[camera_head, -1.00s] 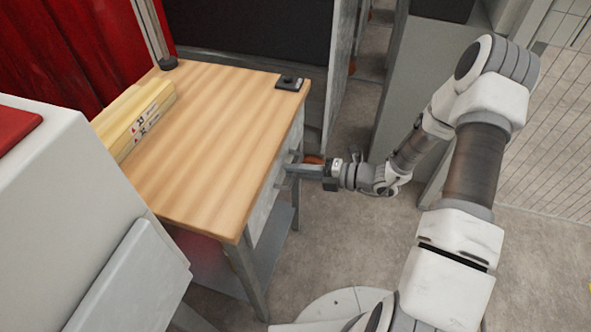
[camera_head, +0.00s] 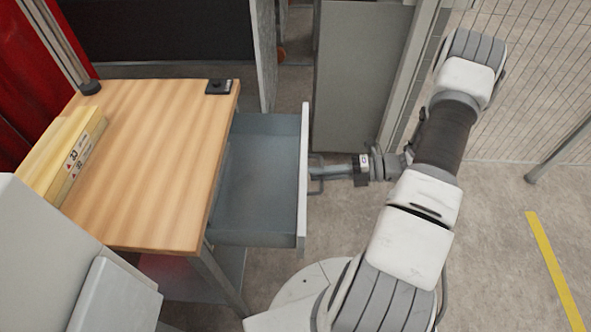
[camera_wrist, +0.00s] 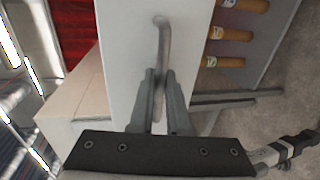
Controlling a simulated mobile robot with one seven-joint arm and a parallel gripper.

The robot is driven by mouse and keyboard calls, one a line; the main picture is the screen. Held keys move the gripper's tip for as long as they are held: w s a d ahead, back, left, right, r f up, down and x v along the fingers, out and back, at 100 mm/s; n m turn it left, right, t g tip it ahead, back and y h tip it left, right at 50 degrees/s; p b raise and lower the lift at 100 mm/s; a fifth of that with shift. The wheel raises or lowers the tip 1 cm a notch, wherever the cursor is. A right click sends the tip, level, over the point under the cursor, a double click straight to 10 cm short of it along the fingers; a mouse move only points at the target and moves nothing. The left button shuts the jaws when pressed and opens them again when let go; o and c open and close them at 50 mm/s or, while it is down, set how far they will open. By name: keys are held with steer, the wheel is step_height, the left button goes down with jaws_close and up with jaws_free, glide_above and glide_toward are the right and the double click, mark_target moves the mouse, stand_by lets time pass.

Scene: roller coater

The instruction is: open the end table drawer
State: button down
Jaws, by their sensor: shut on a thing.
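The end table (camera_head: 145,165) has a wooden top and grey metal legs. Its grey drawer (camera_head: 262,180) is pulled far out to the right, and its inside looks empty in the head view. My gripper (camera_head: 315,174) is at the drawer's front panel (camera_head: 303,190), shut on the drawer handle (camera_head: 316,187). In the wrist view my gripper (camera_wrist: 158,85) has its two fingers around the curved handle (camera_wrist: 162,40), against the pale drawer front (camera_wrist: 125,40).
Yellow boxes (camera_head: 70,155) and a small black device (camera_head: 219,86) lie on the tabletop. A grey cabinet (camera_head: 362,80) stands behind the drawer. A white machine (camera_head: 60,260) is at the lower left. Floor is free right of the drawer, where my arm extends.

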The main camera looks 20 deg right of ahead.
steer(key=shift+f+v, duration=0.25)
steer(key=shift+v, duration=0.8)
steer(key=shift+f+v, duration=0.2)
steer(key=shift+v, duration=0.85)
steer(key=shift+d, duration=0.1)
steer(key=c, duration=0.9)
jaws_free()
steer(key=v, duration=1.7)
steer(key=shift+s+d, duration=0.2)
